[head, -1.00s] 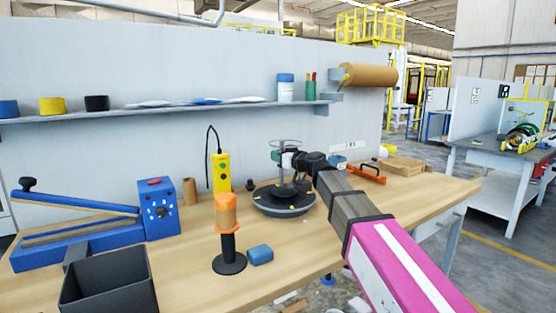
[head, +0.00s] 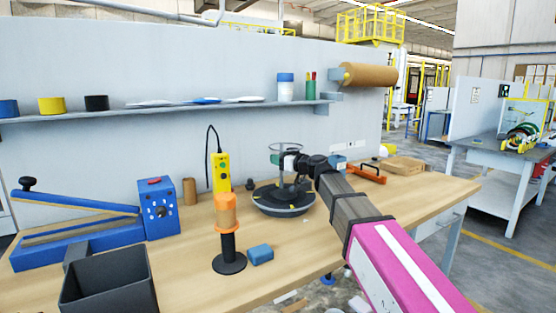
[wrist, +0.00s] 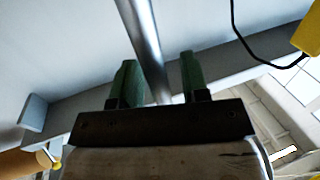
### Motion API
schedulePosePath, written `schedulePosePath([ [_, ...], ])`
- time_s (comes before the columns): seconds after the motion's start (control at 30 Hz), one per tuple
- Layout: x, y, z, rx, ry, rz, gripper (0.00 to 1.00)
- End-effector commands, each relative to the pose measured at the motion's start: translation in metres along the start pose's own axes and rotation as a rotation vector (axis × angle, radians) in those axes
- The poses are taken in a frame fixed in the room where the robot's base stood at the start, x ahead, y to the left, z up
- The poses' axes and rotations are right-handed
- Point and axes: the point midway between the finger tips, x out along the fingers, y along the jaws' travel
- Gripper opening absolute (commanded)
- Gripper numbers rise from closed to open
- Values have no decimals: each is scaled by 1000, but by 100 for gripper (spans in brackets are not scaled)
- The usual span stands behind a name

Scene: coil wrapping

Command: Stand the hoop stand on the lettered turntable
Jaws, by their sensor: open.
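The hoop stand (head: 286,146) has a thin ring on top of a grey post. It appears to stand upright on the dark round turntable (head: 284,209) on the bench, though its base is partly lost against the dark plate. Yellow marks show on the turntable; I cannot read its letters. My gripper (head: 284,160) reaches in from the right at the upper post. In the wrist view my gripper (wrist: 157,78) has its two green fingers apart, with the post (wrist: 148,40) passing between them and gaps showing beside it.
An orange-topped dark spindle (head: 228,234) and a blue block (head: 260,255) stand in front of the turntable. A yellow control box (head: 220,172) is behind left. A blue sealer (head: 158,210) and dark bin (head: 110,285) are further left. An orange-handled tool (head: 368,174) lies to the right.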

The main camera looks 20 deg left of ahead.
Motion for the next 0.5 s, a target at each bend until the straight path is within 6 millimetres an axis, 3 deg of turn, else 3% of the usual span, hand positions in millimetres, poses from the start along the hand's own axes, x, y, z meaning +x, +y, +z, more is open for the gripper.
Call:
schedulePosePath([
  [0.3, -65, -2, 1, 0, 1, 2, 42],
  [0.5, -97, -2, 0, 0, 1, 2, 42],
])
